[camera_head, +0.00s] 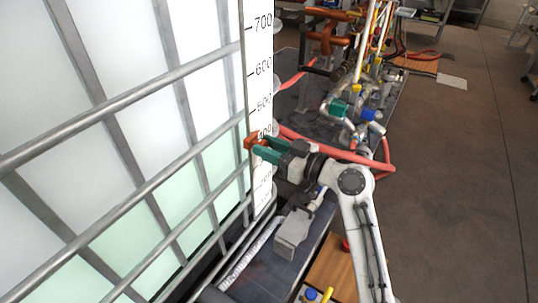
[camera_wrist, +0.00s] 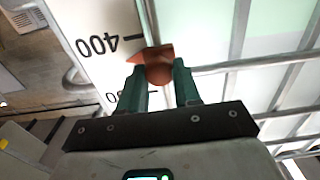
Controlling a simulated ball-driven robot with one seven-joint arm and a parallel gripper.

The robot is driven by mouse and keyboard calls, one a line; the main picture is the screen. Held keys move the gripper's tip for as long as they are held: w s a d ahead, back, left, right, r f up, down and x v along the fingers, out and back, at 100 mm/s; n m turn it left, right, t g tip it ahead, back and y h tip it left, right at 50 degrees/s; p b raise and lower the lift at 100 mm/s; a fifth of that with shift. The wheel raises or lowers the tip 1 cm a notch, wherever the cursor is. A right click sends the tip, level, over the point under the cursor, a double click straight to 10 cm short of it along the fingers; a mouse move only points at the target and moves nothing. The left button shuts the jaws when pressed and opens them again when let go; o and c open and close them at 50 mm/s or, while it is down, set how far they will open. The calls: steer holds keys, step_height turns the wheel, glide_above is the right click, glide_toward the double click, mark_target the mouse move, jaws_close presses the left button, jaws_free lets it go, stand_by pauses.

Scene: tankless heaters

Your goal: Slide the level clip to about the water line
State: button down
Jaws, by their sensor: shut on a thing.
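The level clip (camera_head: 251,142) is a small orange-brown piece at the edge of the white scale strip (camera_head: 260,65) on the tank. It sits close to the 400 mark, which the wrist view shows just left of the clip (camera_wrist: 157,67). My gripper (camera_head: 262,147) has green fingers, one on each side of the clip, shut on it; they also show in the wrist view (camera_wrist: 160,74). The water (camera_head: 130,240) is a pale green tint behind the tank's bars. Its upper edge near the strip looks slightly above the clip, but is faint.
Grey metal cage bars (camera_head: 120,103) cross the tank front. Red hoses (camera_head: 335,150) and pipe fittings (camera_head: 350,110) lie on a dark bench behind my gripper. Open floor (camera_head: 460,140) is at the right.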

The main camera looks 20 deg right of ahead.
steer(key=shift+r, duration=0.5)
steer(key=c, duration=0.8)
jaws_free()
steer(key=v, duration=1)
steer(key=shift+s+d, duration=0.25)
steer(key=shift+s, duration=0.1)
